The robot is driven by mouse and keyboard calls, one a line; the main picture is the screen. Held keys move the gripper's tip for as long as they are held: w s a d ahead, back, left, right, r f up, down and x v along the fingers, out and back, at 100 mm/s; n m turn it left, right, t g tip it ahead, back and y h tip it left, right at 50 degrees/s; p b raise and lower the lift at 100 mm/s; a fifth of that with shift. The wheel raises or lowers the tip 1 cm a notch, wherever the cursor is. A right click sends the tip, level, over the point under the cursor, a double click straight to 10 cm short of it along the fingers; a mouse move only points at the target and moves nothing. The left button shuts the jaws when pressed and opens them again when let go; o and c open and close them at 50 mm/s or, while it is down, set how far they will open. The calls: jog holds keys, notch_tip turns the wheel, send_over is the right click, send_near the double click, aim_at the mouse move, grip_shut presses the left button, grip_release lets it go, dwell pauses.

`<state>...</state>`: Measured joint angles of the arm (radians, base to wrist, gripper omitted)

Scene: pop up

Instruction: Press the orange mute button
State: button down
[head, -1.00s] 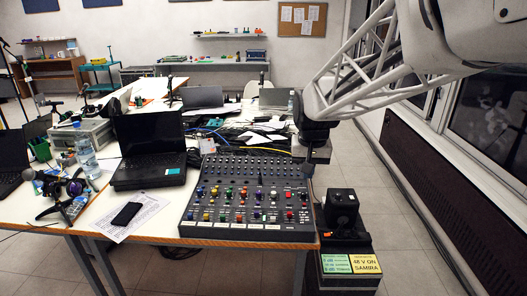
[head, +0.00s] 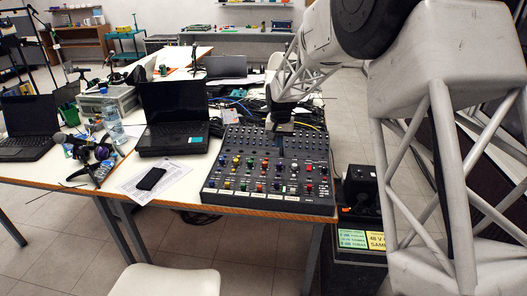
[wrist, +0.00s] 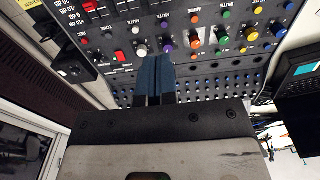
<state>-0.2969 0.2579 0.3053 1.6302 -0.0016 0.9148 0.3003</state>
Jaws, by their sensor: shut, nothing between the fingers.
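The mixing console (head: 215,197) lies on the near right part of the table, with rows of coloured knobs and buttons. In the wrist view, an orange button (wrist: 195,42) sits in a row near MUTE labels, between a purple one (wrist: 168,45) and a green one (wrist: 223,40). My gripper (wrist: 156,60) is shut and empty, with blue fingertips pointing at the console, left of the orange button in that view and near the white one (wrist: 141,50). In the head view my gripper (head: 280,152) is over the console's upper middle. I cannot tell whether the fingertips touch the panel.
A black laptop (head: 172,110) stands left of the console. A phone (head: 151,179) lies on paper in front of it. A water bottle (head: 112,125) and a microphone stand are further left. Cables lie behind the console. A black case (head: 360,195) stands to its right.

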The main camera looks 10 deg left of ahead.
send_over(263, 173)
notch_tip(263, 173, down, 8)
jog(key=shift+w+f, duration=0.1)
jog(key=shift+f, duration=0.05)
jog(key=shift+f, duration=0.15)
jog(key=shift+f, duration=3.95)
jog(key=shift+f, duration=0.2)
jog(key=shift+f, duration=0.5)
jog(key=shift+r, duration=0.3)
notch_tip(263, 173, up, 9)
jog(key=shift+f, duration=0.15)
